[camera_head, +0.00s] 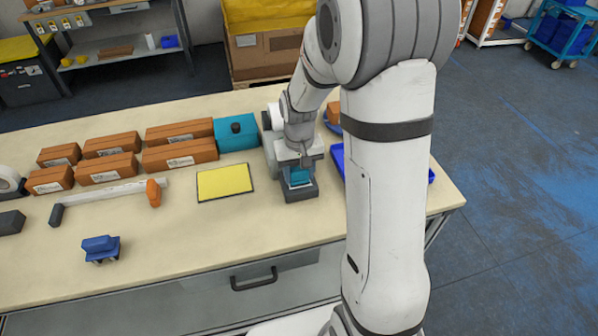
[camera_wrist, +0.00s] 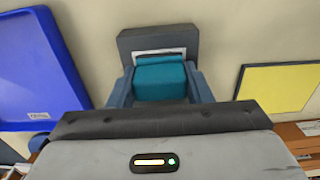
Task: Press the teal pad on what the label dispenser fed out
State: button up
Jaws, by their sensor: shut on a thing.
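My gripper (camera_head: 299,171) is shut on a teal pad (camera_head: 299,177), low over the dark grey label dispenser (camera_head: 303,193). In the wrist view the teal pad (camera_wrist: 160,82) sits between the two fingers of my gripper (camera_wrist: 160,92). Beyond it shows a dark plate of the dispenser (camera_wrist: 157,38). A thin strip of white label (camera_wrist: 160,52) shows just past the pad's far edge; the pad hides the rest. I cannot tell whether the pad touches the label.
A yellow mat (camera_head: 224,182) lies left of the dispenser. A teal box with a black knob (camera_head: 236,132) and several brown boxes (camera_head: 180,154) stand behind and left. A blue tray (camera_wrist: 40,70) is on the other side. A blue tool (camera_head: 100,247) lies front left. The front middle table is clear.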

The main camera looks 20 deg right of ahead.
aim_at(299, 169)
dwell(0.4)
jog(key=shift+r+p, duration=2.45)
jog(key=shift+r, duration=1.05)
